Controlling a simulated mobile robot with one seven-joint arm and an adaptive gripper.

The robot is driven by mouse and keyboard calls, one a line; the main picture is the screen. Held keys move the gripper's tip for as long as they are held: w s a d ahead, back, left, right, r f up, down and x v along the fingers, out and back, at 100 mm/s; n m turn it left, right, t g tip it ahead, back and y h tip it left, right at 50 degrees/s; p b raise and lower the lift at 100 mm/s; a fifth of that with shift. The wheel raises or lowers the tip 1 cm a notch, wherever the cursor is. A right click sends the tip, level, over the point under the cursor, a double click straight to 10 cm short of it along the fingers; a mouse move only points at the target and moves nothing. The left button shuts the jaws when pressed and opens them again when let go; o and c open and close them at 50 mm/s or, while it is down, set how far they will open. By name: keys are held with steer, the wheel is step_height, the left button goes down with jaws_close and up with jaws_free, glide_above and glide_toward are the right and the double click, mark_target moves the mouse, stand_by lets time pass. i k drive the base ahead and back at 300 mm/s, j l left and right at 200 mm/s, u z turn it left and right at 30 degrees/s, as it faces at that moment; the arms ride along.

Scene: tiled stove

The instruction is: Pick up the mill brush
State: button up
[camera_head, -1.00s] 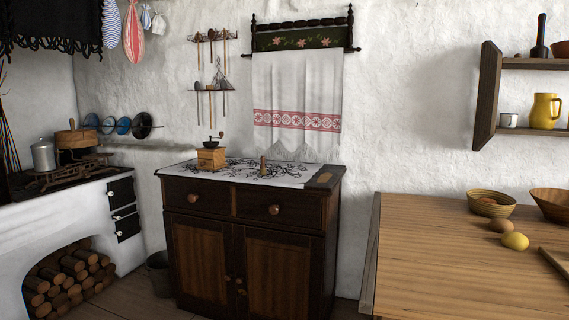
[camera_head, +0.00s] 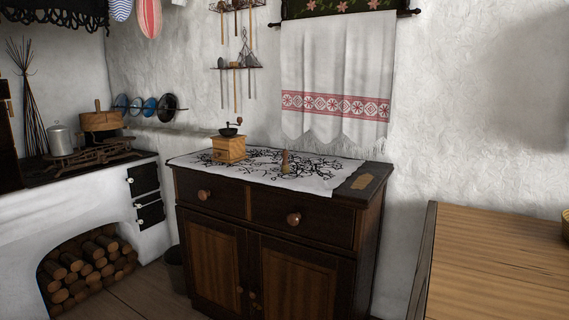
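A small upright brownish object (camera_head: 285,163), which looks like the mill brush, stands on the patterned white cloth (camera_head: 262,171) on top of the dark wooden cabinet (camera_head: 285,232). It is too small to make out its bristles. A wooden coffee mill (camera_head: 229,147) with a dark bowl and crank stands to its left on the same cloth. My gripper is not in view.
A wooden table (camera_head: 497,270) stands at the right, with a gap between it and the cabinet. A white stove (camera_head: 90,210) with stacked logs is at the left. A bucket (camera_head: 176,268) stands between stove and cabinet. A towel (camera_head: 335,85) hangs behind the cabinet.

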mark_target(286, 166)
steer(key=i+j, duration=0.3)
steer(key=i, duration=0.2)
steer(key=i+j, duration=0.35)
steer(key=i, duration=0.15)
steer(key=i+j, duration=0.3)
steer(key=i, duration=0.15)
steer(key=i+j, duration=0.35)
steer(key=i, duration=0.15)
steer(key=i+j, duration=0.3)
steer(key=i, duration=0.2)
steer(key=j+u, duration=0.05)
